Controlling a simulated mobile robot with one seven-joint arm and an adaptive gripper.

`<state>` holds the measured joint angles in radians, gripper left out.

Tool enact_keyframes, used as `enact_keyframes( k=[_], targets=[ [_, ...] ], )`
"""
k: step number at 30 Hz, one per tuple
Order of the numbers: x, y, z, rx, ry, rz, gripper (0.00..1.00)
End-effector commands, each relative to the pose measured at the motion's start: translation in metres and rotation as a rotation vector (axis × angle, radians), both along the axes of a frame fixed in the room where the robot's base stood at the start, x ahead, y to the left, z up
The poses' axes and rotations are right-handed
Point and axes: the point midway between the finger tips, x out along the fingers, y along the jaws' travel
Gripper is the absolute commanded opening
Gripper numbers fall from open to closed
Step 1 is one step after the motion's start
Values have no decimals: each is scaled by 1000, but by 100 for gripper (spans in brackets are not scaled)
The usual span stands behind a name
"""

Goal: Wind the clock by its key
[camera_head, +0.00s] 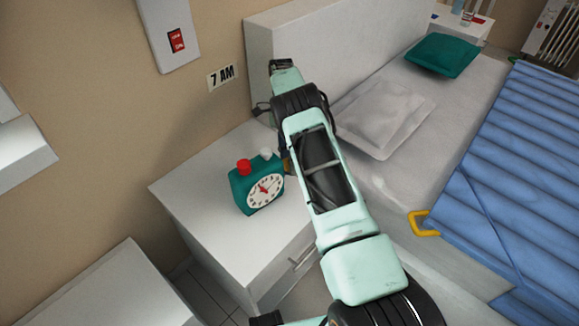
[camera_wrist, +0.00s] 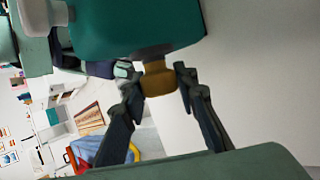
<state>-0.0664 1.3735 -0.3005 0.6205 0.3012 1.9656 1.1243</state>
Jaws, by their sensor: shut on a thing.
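The teal clock (camera_head: 240,189) stands on the white nightstand, its white dial facing the front. It has a red knob (camera_head: 243,167) and a white knob (camera_head: 266,153) on top. In the wrist view the clock body (camera_wrist: 135,28) fills the upper part, with the brass key (camera_wrist: 160,83) sticking out of it. My gripper (camera_wrist: 157,76) has one finger on each side of the key and is shut on it. In the head view my arm hides most of the gripper, and only a sliver of the key shows beside the clock.
The white nightstand (camera_head: 190,198) has bare top left of and in front of the clock. The bed's headboard (camera_head: 300,45) and pillow (camera_head: 384,118) are close to my arm on the right. A "7 AM" sign (camera_head: 221,77) and a red switch (camera_head: 176,40) are on the wall.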

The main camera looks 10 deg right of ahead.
Motion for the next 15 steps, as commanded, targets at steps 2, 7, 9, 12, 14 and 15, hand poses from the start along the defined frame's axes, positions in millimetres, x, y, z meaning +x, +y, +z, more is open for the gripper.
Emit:
enact_keyframes(
  k=[2, 7, 9, 12, 14, 15],
  targets=[
    [0, 2, 0, 6, 1, 1, 3],
    [0, 3, 0, 6, 0, 1, 3],
    [0, 3, 0, 6, 0, 1, 3],
    [0, 2, 0, 4, -1, 1, 38],
    [0, 2, 0, 4, -1, 1, 45],
    [0, 2, 0, 4, 0, 1, 46]
  ],
)
